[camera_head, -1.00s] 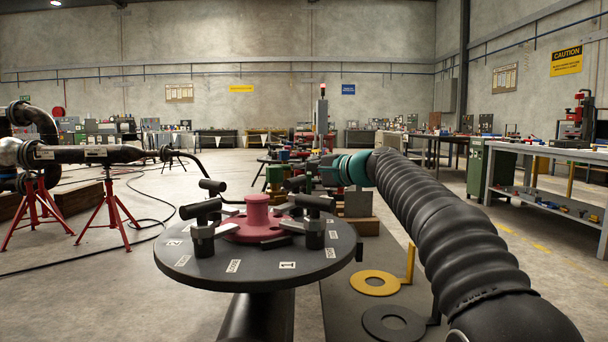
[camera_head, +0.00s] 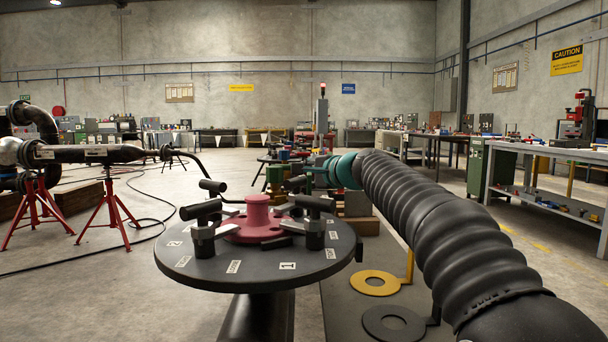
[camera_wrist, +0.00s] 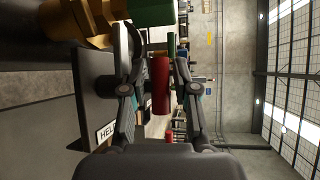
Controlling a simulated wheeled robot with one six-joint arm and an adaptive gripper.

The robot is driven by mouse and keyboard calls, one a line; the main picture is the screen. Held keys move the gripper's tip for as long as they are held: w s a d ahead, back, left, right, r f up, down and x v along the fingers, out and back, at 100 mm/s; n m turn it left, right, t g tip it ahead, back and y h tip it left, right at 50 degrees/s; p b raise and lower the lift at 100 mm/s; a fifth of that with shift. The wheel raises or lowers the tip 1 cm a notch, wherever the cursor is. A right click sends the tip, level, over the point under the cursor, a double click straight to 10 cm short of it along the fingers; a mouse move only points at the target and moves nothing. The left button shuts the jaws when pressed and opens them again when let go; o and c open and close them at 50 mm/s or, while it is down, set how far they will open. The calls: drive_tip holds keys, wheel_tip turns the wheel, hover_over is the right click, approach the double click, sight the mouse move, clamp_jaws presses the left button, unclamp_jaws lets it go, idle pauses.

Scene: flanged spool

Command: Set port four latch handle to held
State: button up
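In the wrist view a red cylindrical handle (camera_wrist: 161,86) lies between the two fingers of my gripper (camera_wrist: 158,68). The fingers are open, with gaps showing on both sides of the handle. I cannot tell whether the handle is at fingertip depth or beyond. A dark plate (camera_wrist: 92,88) with a white label reading "HEL…" (camera_wrist: 106,131) stands beside the left finger, which hides part of it. No port number is readable there. In the head view my gripper (camera_head: 314,170) is small, beyond the round dark table, and its fingers are unclear.
The round table (camera_head: 200,268) carries a red flanged spool (camera_head: 258,215) and several black latch handles (camera_head: 204,228), close left of my arm. Brass (camera_wrist: 75,20) and green (camera_wrist: 151,12) parts crowd the wrist view's top.

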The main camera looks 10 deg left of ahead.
drive_tip(key=shift+d, duration=0.1)
drive_tip(key=v, duration=1.2)
